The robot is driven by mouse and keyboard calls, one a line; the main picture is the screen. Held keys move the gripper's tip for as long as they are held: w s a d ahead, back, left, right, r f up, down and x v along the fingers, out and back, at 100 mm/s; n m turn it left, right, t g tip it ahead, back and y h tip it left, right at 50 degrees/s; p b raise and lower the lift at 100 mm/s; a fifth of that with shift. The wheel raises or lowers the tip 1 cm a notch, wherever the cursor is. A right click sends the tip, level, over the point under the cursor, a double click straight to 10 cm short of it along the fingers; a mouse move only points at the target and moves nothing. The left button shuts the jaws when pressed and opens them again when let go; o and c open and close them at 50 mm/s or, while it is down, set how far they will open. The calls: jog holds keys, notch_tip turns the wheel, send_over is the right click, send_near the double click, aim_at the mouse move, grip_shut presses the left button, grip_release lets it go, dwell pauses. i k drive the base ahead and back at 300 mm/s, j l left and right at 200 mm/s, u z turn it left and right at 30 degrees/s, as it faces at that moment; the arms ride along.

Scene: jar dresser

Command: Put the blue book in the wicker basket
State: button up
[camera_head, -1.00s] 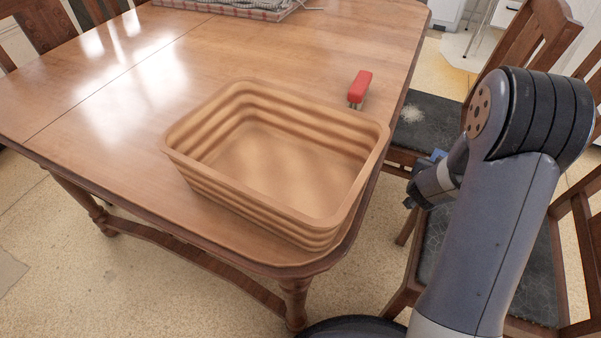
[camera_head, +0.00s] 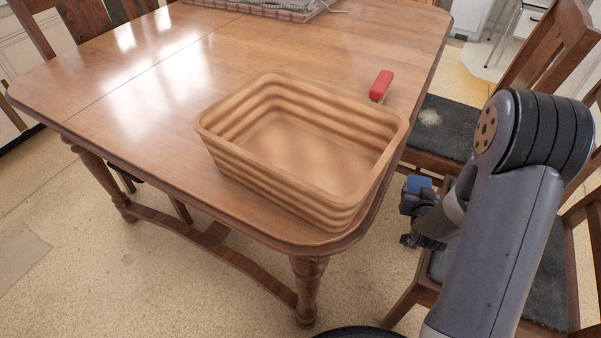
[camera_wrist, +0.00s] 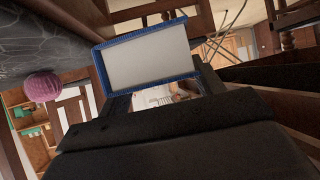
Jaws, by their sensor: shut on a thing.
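The blue book (camera_wrist: 146,56) is gripped in my gripper (camera_wrist: 157,97). The wrist view shows its pale page side framed by blue edges. In the head view the book (camera_head: 419,184) shows as a small blue patch at my gripper (camera_head: 408,216), to the right of the table and below its top. The wicker basket (camera_head: 226,152) is a tan, ribbed, rectangular container near the table's front right corner. It stands upright, and its visible inside is empty. My gripper is to the right of the basket and apart from it.
The wooden table (camera_head: 110,135) has clear room left of the basket. A red-handled object (camera_head: 381,84) lies behind the basket near the right edge. A patterned tray (camera_head: 285,8) is at the back. Chairs (camera_head: 440,125) stand close to my arm. A pink round object (camera_wrist: 42,87) shows in the wrist view.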

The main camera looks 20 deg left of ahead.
aim_at(275, 150)
jog(key=k+l+z, duration=0.15)
jog(key=k, duration=0.35)
jog(key=k+l+z, duration=0.1)
jog(key=k, duration=0.4)
